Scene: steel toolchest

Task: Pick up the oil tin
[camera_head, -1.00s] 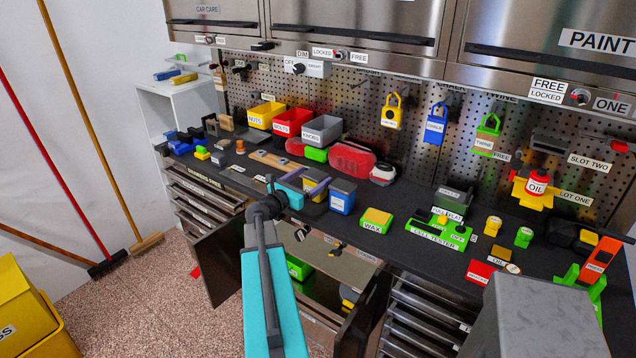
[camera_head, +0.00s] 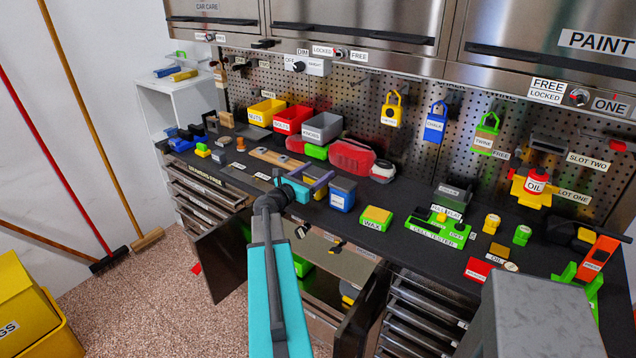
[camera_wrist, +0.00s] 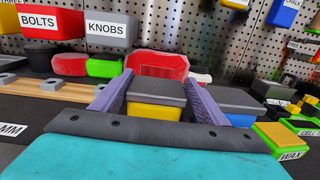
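The oil tin (camera_head: 536,185), red with a white OIL label, stands at the right rear of the bench at a yellow holder by the LOT ONE sign. It does not show in the wrist view. My gripper (camera_head: 322,180) is far to its left, over the middle of the bench. In the wrist view its purple fingers (camera_wrist: 157,85) are spread apart. A yellow box with a grey lid (camera_wrist: 155,112) appears between or just beyond them; contact is not clear.
A blue box with a grey lid (camera_head: 342,195) and the wax block (camera_head: 376,217) are right of my gripper. The cell tester (camera_head: 438,233) lies farther right. A red case (camera_head: 351,158) and bins stand behind. Cabinet doors below the bench hang open.

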